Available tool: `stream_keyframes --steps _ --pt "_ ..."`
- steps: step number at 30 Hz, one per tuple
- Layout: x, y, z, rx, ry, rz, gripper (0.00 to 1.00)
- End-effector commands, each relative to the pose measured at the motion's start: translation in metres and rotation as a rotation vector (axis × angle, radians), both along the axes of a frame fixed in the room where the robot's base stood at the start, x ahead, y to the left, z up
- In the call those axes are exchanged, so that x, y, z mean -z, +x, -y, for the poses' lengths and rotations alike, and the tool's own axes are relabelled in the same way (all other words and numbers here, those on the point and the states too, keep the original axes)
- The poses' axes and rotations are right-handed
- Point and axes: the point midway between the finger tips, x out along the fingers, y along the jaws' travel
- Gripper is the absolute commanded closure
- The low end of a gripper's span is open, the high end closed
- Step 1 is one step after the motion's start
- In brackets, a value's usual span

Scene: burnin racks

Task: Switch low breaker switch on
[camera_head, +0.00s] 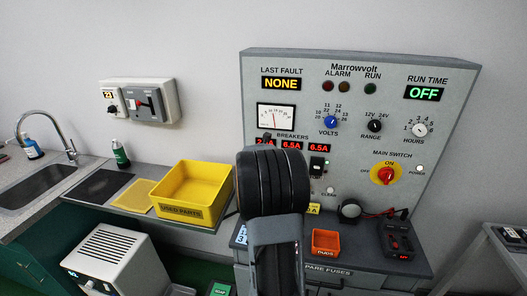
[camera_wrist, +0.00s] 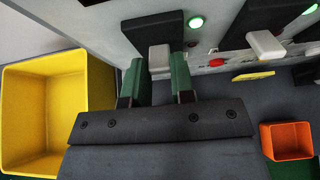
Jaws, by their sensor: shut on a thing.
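In the wrist view my gripper (camera_wrist: 157,80) has its two green fingers on either side of a pale grey breaker lever (camera_wrist: 159,58), shut on it. The lever stands out from a black breaker body (camera_wrist: 150,33) on the grey panel. A second pale lever (camera_wrist: 265,43) on another black breaker is to the right, untouched. In the head view my arm hides my gripper and most of the breaker row; one black breaker (camera_head: 317,166) shows right of the arm. Which breaker is the low one, I cannot tell.
Green lamps (camera_wrist: 196,22) glow beside the breakers. A yellow used-parts bin (camera_head: 190,194) is left of my arm. An orange pucks box (camera_head: 326,243) stands on the bench at right. The red main switch knob (camera_head: 384,176) is on the panel's right.

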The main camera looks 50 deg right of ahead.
Motion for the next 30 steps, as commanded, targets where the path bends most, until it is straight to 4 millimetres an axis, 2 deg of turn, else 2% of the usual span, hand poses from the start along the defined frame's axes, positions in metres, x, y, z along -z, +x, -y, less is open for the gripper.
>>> stream_keyframes --steps 1,26,27,30 --pt "-0.009 0.0017 -0.0004 -0.004 0.014 -0.007 1.0" --pt "-0.0057 0.003 0.0012 -0.004 0.069 -0.04 1.0" --pt "-0.0058 0.003 0.0012 -0.004 0.069 -0.04 0.74" --pt "-0.0055 0.0025 0.0014 -0.003 0.069 -0.041 0.65"
